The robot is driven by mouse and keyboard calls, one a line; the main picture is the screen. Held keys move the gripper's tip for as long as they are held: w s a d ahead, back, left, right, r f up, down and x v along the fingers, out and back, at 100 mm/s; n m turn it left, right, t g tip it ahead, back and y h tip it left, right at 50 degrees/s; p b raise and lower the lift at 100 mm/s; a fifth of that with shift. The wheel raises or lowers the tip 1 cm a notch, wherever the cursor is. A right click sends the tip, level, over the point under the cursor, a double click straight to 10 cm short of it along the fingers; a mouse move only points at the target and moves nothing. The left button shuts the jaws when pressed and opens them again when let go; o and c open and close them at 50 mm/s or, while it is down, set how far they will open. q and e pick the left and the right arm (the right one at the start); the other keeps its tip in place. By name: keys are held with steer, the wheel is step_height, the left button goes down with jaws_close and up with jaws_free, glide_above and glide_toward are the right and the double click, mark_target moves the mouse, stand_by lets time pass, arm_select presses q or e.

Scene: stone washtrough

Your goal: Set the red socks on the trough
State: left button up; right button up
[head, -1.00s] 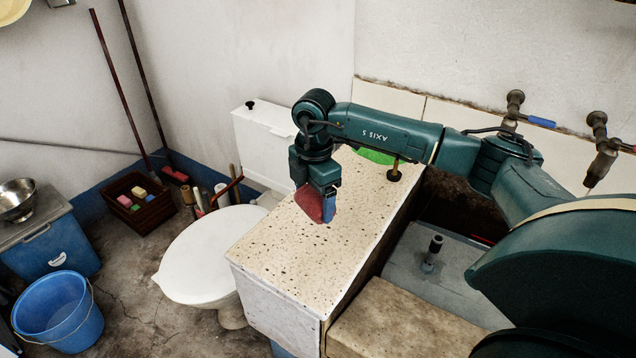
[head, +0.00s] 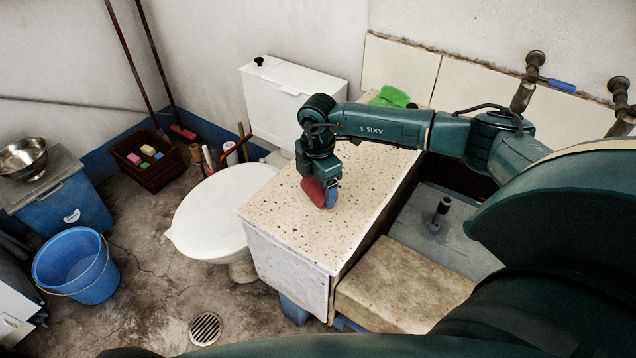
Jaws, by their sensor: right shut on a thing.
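The red socks (head: 314,191) are a small red bundle in my right gripper (head: 322,188), which is shut on them. The gripper points down over the speckled stone top of the trough (head: 285,227). The socks hang at or just above that surface; I cannot tell whether they touch it. A blue part shows beside the socks at the fingertips. The gripper hides part of the bundle. My left gripper is not in view.
A green cloth (head: 390,97) lies at the back of the stone top. A white toilet (head: 212,215) stands left of the trough. A blue bucket (head: 75,265) and a crate (head: 150,163) are on the floor. Taps (head: 530,82) stick out from the wall. The front of the stone top is clear.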

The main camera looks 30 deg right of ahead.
steer(key=shift+f, duration=0.15)
steer(key=o, duration=1.1)
